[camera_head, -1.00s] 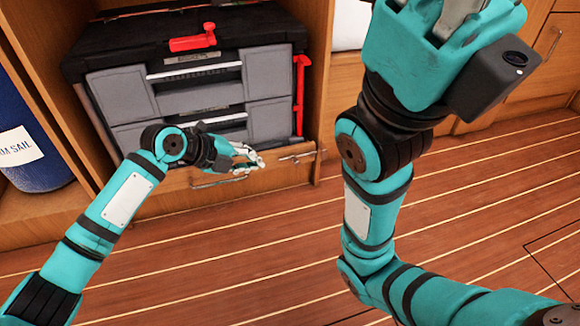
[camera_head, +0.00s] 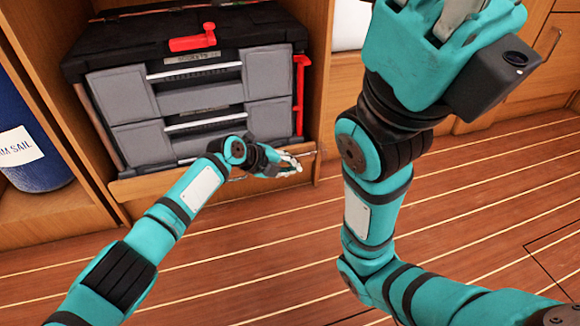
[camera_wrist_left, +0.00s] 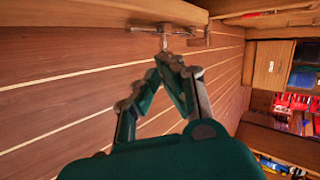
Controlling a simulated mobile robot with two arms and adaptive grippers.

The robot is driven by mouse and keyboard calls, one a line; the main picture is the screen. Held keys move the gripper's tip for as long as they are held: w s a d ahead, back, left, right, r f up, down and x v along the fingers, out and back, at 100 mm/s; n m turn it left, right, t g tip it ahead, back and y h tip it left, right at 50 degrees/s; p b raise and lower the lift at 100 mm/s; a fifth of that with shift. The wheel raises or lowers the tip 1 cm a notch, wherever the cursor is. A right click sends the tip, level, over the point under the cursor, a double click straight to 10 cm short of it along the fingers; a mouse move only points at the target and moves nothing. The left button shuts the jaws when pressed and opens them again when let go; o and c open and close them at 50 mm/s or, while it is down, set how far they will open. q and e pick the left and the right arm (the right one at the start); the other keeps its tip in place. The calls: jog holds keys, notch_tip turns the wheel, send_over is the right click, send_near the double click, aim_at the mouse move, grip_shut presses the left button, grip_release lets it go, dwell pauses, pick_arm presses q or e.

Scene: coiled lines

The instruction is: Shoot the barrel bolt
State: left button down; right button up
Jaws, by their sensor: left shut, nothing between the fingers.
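The barrel bolt (camera_wrist_left: 150,29) is a thin metal rod with a small downward knob, mounted along a wooden board edge at the top of the left wrist view. Part of its metal shows at the right end of the board in the head view (camera_head: 306,155). My left gripper (camera_head: 294,164) is shut and empty, in front of the board beside the bolt. In the left wrist view, its fingertips (camera_wrist_left: 170,60) meet just below the knob; I cannot tell whether they touch it. My right gripper (camera_head: 440,15) is raised at the top, its fingertips cut off by the frame.
A black and grey toolbox (camera_head: 200,100) with red latches stands in the wooden locker behind the board (camera_head: 150,187). A blue sail bag (camera_head: 30,130) is at the left. The striped wooden floor (camera_head: 240,270) is clear in front.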

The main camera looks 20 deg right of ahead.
pick_arm(q)
jog(key=shift+d, duration=0.15)
jog(key=shift+d, duration=1.25)
jog(key=shift+a, duration=0.15)
jog(key=v, duration=1.3)
jog(key=shift+s+a+f, duration=0.15)
jog(key=shift+s+a, duration=0.05)
jog(key=shift+a, duration=0.35)
